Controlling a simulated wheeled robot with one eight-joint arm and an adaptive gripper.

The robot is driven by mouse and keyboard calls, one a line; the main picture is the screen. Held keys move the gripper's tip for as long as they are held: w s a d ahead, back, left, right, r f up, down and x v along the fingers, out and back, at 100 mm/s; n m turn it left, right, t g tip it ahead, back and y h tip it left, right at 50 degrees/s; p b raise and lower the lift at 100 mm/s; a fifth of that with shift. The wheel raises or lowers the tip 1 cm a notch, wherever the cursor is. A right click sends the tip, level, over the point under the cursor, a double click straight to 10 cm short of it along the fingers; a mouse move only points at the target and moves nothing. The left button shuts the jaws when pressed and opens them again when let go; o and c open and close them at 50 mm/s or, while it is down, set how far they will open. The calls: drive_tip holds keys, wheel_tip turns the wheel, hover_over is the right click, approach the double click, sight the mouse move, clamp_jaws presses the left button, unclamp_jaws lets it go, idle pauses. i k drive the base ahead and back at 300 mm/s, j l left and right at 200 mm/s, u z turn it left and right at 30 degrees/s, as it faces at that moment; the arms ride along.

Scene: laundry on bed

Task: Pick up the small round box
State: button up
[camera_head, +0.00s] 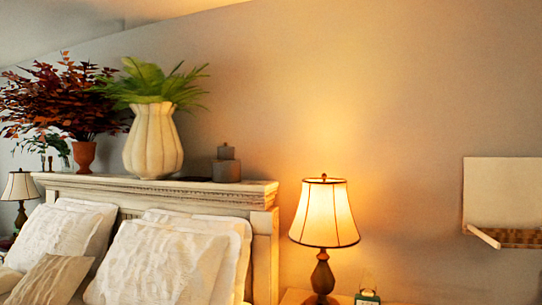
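I cannot tell for certain which thing is the small round box. Two dark grey round objects (227,168), one taller and one shorter behind or beside it, stand near the right end of the headboard's top ledge. They may be candles or round boxes. A small greenish object (367,297) sits at the bottom edge beside the lit lamp, partly cut off, and its shape is unclear. My gripper is not in view.
The headboard (262,228) stands behind several white pillows (160,262). A cream vase (153,143) with a fern and a terracotta pot (84,156) stand on its ledge. A lit lamp (324,215) stands right of the bed. A pale panel (502,190) juts at the right.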

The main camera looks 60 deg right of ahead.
sight(222, 154)
drive_tip(key=z, duration=1.35)
drive_tip(key=i+l, duration=0.15)
drive_tip(key=i, duration=0.25)
